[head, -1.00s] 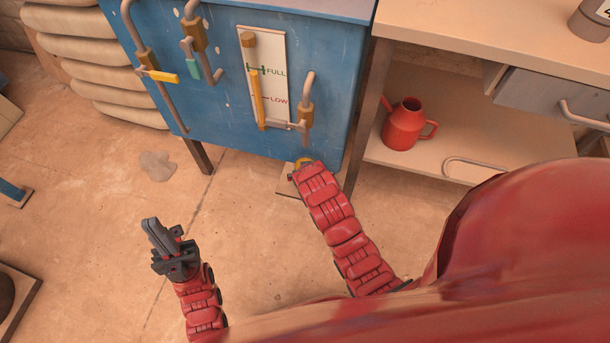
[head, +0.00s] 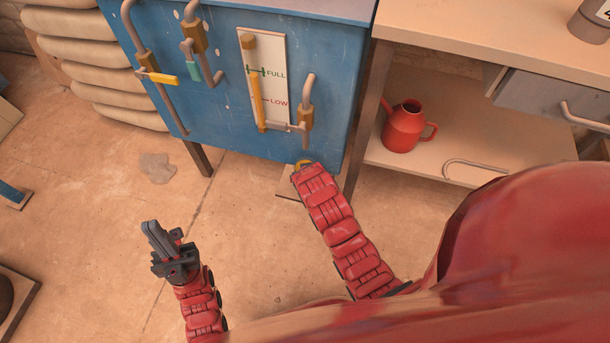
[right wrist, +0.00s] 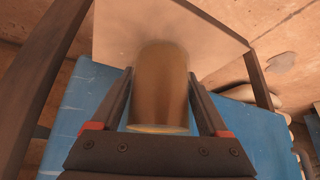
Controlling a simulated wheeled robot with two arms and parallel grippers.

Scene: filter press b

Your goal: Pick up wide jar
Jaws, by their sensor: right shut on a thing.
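The wide jar shows in the right wrist view as a brownish-gold cylinder (right wrist: 160,85) with a paler rim at its lower end. My right gripper (right wrist: 160,90) has a finger on each side of it and is shut on it. In the head view the right arm reaches to the foot of the blue cabinet. Its gripper is hidden there, and only a small yellow-gold bit shows at the arm's end. My left gripper (head: 150,230) is over bare floor at lower left, fingers side by side, with nothing in it.
The blue cabinet (head: 230,120) with pipes, valves and a level gauge stands just beyond my right arm. A workbench (head: 480,30) with a drawer is to the right, and a red can (head: 405,127) stands on its lower shelf. Pale stacked sacks (head: 95,65) are at upper left.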

